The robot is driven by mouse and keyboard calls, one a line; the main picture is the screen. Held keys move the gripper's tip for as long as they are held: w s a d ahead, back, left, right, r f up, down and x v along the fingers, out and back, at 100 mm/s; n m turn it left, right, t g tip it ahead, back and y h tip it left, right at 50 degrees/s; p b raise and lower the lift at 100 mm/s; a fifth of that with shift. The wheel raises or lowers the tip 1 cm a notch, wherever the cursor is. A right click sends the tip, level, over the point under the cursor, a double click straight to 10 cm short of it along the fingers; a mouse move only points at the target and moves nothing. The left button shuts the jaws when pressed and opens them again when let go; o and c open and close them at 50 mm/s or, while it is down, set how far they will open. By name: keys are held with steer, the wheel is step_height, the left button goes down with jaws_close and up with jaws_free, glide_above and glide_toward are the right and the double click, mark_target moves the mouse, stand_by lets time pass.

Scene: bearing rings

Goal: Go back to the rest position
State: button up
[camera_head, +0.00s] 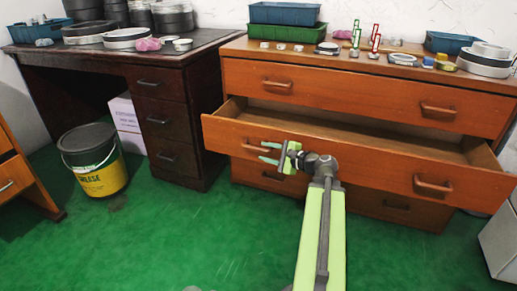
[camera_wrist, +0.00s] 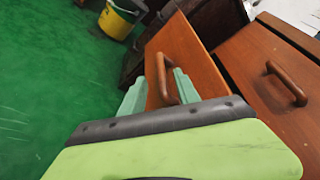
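My gripper (camera_head: 267,152) is in front of the pulled-out second drawer (camera_head: 350,150) of the orange-brown wooden chest, near its left handle. In the wrist view its two pale green fingers (camera_wrist: 160,88) stand wide apart, with the wooden handle (camera_wrist: 163,78) showing between them. The fingers do not look closed on the handle; whether one touches it I cannot tell. My light green arm reaches up from the bottom of the head view. The drawer is open, and the part of its inside that shows looks empty.
A dark desk (camera_head: 160,110) stands to the left, with a yellow and black grease bucket (camera_head: 95,160) beside it. Blue trays, a green tray (camera_head: 280,31) and rings stand on the chest top (camera_head: 260,55). The green floor in front is clear.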

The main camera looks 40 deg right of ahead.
steer(key=shift+v, duration=0.9)
